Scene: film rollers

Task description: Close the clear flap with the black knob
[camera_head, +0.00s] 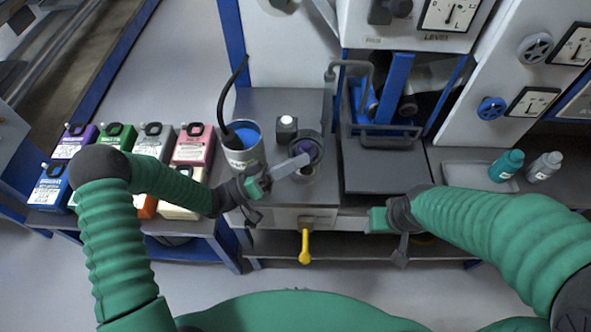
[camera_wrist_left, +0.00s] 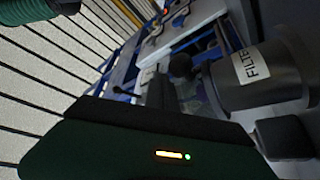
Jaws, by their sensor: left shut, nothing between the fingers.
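A clear flap (camera_head: 290,167) sticks out to the lower left from a round, dark-rimmed opening (camera_head: 312,143) with purple inside, in the middle of the head view. It looks open. My left gripper (camera_head: 262,186) is shut and empty close to the flap's outer end; I cannot tell whether they touch. In the left wrist view a round black knob (camera_wrist_left: 180,65) shows beside a grey cylinder labelled "FILTE" (camera_wrist_left: 255,80). My right gripper (camera_head: 388,222) is in front of the dark tray, away from the flap; its fingers are too unclear to read.
A grey can (camera_head: 243,158) with blue contents stands just left of the flap. A small white-topped block (camera_head: 286,128) is behind it. A dark tray machine (camera_head: 385,175) stands to the right. A yellow handle (camera_head: 305,247) hangs below the front edge. Coloured boxes (camera_head: 193,146) stand at left.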

